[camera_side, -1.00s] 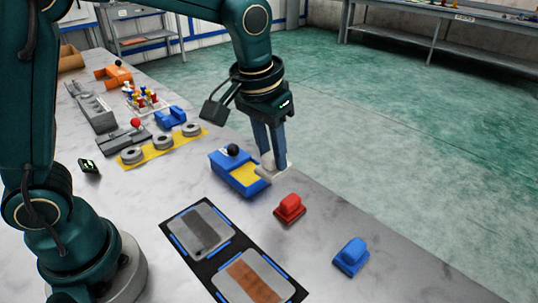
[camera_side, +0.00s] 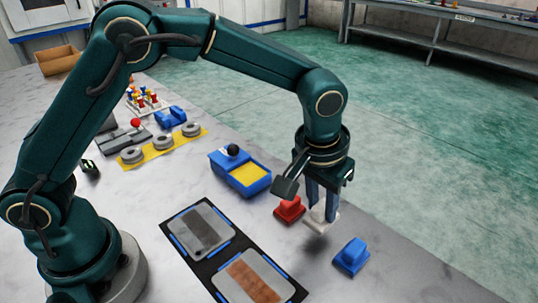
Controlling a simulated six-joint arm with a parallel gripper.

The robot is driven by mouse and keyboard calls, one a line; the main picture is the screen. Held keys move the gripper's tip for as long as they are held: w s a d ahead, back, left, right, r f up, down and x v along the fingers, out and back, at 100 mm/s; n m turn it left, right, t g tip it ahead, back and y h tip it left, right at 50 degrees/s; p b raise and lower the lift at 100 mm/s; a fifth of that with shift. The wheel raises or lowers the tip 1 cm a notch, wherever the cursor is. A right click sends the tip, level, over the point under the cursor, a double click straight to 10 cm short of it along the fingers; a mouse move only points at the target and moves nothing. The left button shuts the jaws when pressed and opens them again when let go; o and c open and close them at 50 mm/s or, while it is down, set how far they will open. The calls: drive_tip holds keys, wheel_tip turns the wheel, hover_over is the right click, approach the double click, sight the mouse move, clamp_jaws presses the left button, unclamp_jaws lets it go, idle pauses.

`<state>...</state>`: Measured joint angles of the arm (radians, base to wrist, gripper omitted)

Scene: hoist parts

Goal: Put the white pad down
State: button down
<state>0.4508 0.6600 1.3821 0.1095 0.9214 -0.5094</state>
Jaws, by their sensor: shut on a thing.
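My gripper (camera_side: 322,212) is shut on the white pad (camera_side: 319,223). The pad is between the red pad (camera_side: 289,211) and the blue pad (camera_side: 351,257), at or just above the table; I cannot tell whether it touches. The gripper's fingers hide the pad's upper part. The red pad stands to the left of the white pad, partly covered by my gripper's side part. The blue pad stands to the lower right, apart from it.
A blue box with a yellow inside (camera_side: 243,172) and a black knob stands to the left. A dark mat (camera_side: 212,265) with two plates lies in front. Grey rings on a yellow strip (camera_side: 160,149) are further left. The table's far edge runs close behind the pads.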

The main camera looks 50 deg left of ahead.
sight(319, 220)
drive_tip(key=shift+f, duration=1.95)
drive_tip(key=shift+f, duration=0.1)
drive_tip(key=c, duration=0.6)
unclamp_jaws()
wheel_tip(319, 220, up, 12)
drive_tip(key=s, duration=0.2)
drive_tip(key=s+a+r+t, duration=0.2)
drive_tip(key=s+a+r, duration=0.3)
drive_tip(key=s+a, duration=0.3)
drive_tip(key=shift+t, duration=0.7)
drive_tip(key=shift+s+a+f, duration=0.5)
drive_tip(key=shift+s+a, duration=0.55)
drive_tip(key=shift+s, duration=0.15)
drive_tip(key=shift+s+a+f, duration=0.55)
drive_tip(key=shift+s+a, duration=0.55)
drive_tip(key=shift+s, duration=0.1)
drive_tip(key=shift+s+a+f, duration=0.5)
drive_tip(key=shift+s+a, duration=0.55)
drive_tip(key=shift+s, duration=0.15)
